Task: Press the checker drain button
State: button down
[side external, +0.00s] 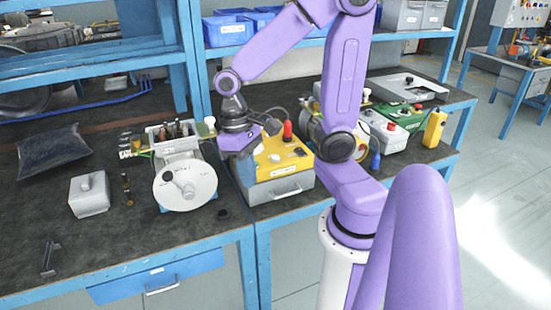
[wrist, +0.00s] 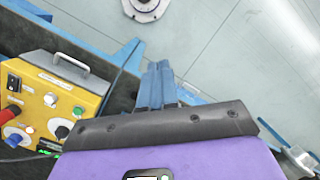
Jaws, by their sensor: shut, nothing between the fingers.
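A yellow-topped box (side external: 284,158) with a front handle stands near the front edge of the bench. It also shows at the left of the wrist view (wrist: 62,82), with a red knob, a blue knob, a black switch and small round controls. I cannot tell which control, or which box, is the checker's drain button. My gripper (side external: 246,180) hangs fingers-down at the left end of the yellow box, partly in front of it. Its blue fingers (wrist: 160,70) are together and empty in the wrist view, apart from the box's controls. Contact cannot be judged in the side view.
Left of my gripper stands a round white-faced device (side external: 186,188), with a grey box (side external: 88,194) and a black bag (side external: 53,150) farther left. Right of my arm are a red-buttoned white box (side external: 384,132) and a yellow handheld unit (side external: 434,128). The left front bench is mostly clear.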

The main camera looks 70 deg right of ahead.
jog(key=w+d+m+y, duration=0.3)
jog(key=w+d+m, duration=0.25)
jog(key=m, duration=0.45)
jog(key=m+t+y, duration=0.3)
jog(key=m+t, duration=0.5)
jog(key=m, duration=1.7)
send_over(278, 156)
notch_tip(278, 156, down, 2)
jog(key=shift+f, duration=0.2)
jog(key=shift+f+n, duration=0.1)
jog(key=shift+n, duration=0.2)
jog(key=shift+f, duration=4.3)
jog(key=shift+f, duration=0.4)
